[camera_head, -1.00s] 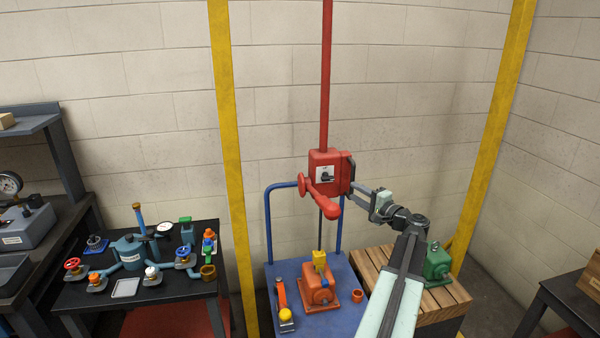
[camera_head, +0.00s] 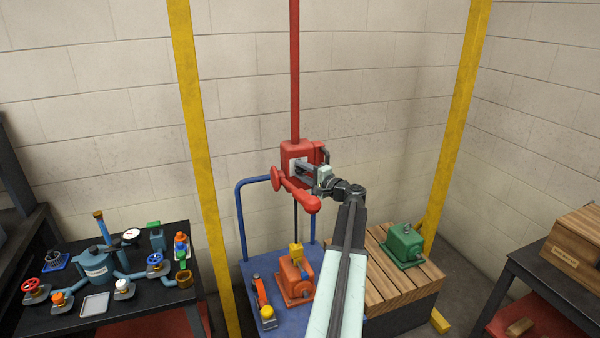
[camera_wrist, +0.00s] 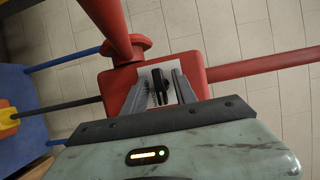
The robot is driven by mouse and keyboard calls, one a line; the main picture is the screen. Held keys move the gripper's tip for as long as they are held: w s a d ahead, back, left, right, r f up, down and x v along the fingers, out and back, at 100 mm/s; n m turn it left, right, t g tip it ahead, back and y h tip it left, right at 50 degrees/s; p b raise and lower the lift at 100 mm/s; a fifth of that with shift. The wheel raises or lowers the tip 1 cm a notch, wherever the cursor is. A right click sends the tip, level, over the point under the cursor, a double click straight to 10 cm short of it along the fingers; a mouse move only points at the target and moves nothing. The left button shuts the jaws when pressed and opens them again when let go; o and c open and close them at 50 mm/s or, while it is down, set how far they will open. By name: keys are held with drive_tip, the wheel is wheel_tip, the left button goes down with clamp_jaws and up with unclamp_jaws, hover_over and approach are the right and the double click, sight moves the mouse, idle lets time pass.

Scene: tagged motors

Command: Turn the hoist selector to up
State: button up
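The red hoist box (camera_head: 290,149) hangs on a red pole, with a red crank handle (camera_head: 294,190) on its front. In the wrist view its white plate (camera_wrist: 148,74) carries the black selector knob (camera_wrist: 157,80). My gripper (camera_head: 304,166) is at the box's front face. In the wrist view the gripper (camera_wrist: 160,90) is open, with one finger on each side of the knob. I see gaps beside the knob and cannot tell whether a finger touches it. The plate's labels are too small or covered to read.
Below, an orange motor (camera_head: 294,281) with a yellow hook block (camera_head: 296,256) sits on a blue cart (camera_head: 240,290). A green motor (camera_head: 404,243) stands on a wooden pallet (camera_head: 390,288). A black bench (camera_head: 160,305) with valves is at left. Yellow posts flank the hoist.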

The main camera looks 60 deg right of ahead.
clamp_jaws()
drive_tip(key=shift+a, duration=0.15)
drive_tip(key=shift+r, duration=0.1)
drive_tip(key=shift+r+n+g+p, duration=0.15)
drive_tip(key=shift+n+g+p, duration=0.15)
drive_tip(key=shift+n+p, duration=0.55)
drive_tip(key=n+g+p, duration=0.1)
drive_tip(key=n+p, duration=0.2)
drive_tip(key=shift+r+g, duration=0.1)
drive_tip(key=shift+g, duration=0.2)
drive_tip(key=n+g+h+p, duration=0.1)
drive_tip(key=n, duration=0.1)
drive_tip(key=n+g+p, duration=0.1)
drive_tip(key=n+p, duration=0.1)
drive_tip(key=n, duration=0.1)
drive_tip(key=shift+h+p, duration=0.3)
drive_tip(key=shift+h, duration=0.1)
drive_tip(key=n, duration=0.1)
drive_tip(key=n+g+h, duration=0.1)
drive_tip(key=n+g+p, duration=0.1)
drive_tip(key=shift+w+f+n+h, duration=0.1)
drive_tip(key=shift+f+n+h, duration=0.15)
drive_tip(key=shift+n+h, duration=0.15)
drive_tip(key=shift+d, duration=0.2)
